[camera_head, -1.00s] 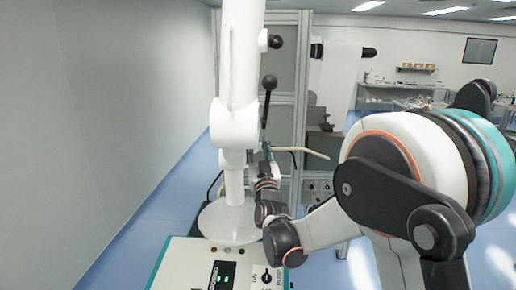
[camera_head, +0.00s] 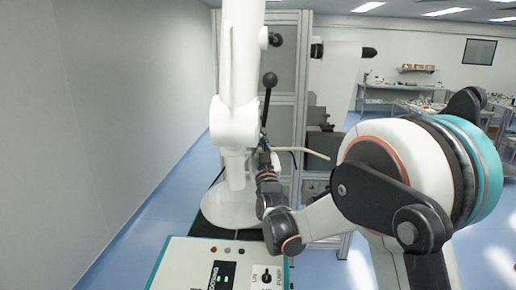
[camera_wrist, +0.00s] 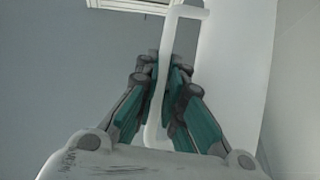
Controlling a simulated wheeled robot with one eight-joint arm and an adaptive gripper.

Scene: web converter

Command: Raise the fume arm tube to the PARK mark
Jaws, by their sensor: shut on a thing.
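The white fume arm tube (camera_head: 235,172) hangs upright below a thick white joint, with a wide pale hood (camera_head: 228,210) at its lower end. My gripper (camera_head: 263,148) is just right of the tube in the head view, partly hidden by its own wrist. In the wrist view, my gripper (camera_wrist: 162,90) has its teal-sided fingers closed around a slim white bent bar (camera_wrist: 158,102), which looks like the tube's handle. A broad white surface (camera_wrist: 228,70) stands right of the bar. I cannot make out a PARK mark in either view.
A control box (camera_head: 222,264) with buttons and a switch stands below the hood. A grey cabinet (camera_head: 285,90) is behind the tube. A plain wall (camera_head: 100,130) runs along the left. Benches (camera_head: 400,95) are far back right.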

